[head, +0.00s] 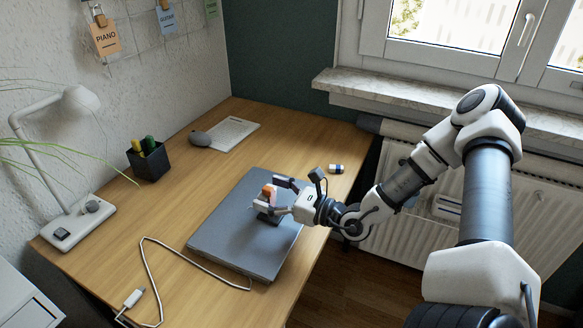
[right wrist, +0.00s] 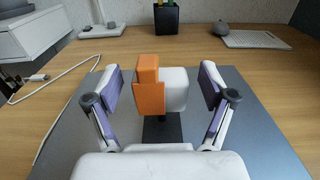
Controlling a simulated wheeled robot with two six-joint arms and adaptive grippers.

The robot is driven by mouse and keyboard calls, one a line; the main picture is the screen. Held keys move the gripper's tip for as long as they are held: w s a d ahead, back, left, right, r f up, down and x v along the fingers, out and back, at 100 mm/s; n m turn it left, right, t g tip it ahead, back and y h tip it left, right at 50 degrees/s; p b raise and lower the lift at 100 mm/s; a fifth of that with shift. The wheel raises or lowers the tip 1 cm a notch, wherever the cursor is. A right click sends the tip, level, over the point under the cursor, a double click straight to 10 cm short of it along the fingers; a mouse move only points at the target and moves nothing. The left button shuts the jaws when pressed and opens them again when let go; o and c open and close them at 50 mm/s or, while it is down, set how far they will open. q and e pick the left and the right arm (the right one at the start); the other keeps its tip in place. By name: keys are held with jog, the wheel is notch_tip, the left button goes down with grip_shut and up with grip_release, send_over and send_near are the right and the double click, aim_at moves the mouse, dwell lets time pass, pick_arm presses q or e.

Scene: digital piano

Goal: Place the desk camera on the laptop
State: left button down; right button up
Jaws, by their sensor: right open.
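The desk camera (right wrist: 172,90) is a white and orange block on a dark foot. It stands upright on the closed grey laptop (head: 225,228), and its orange part (head: 268,191) shows in the head view. The laptop also fills much of the right wrist view (right wrist: 262,142). My right gripper (head: 271,197) is open, with one finger on each side of the camera. In the right wrist view (right wrist: 160,88) there is a gap between each finger and the camera. My left gripper is in neither view.
A white cable (head: 190,266) lies left of the laptop. A desk lamp (head: 60,165), a black pen holder (head: 149,162), a grey mouse (head: 201,139) and a keyboard (head: 233,133) stand farther back. The middle left of the desk is clear.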

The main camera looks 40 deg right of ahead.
jog(key=p+v, duration=1)
jog(key=v, duration=0.1)
jog(key=shift+s, duration=0.25)
jog(key=shift+d, duration=0.15)
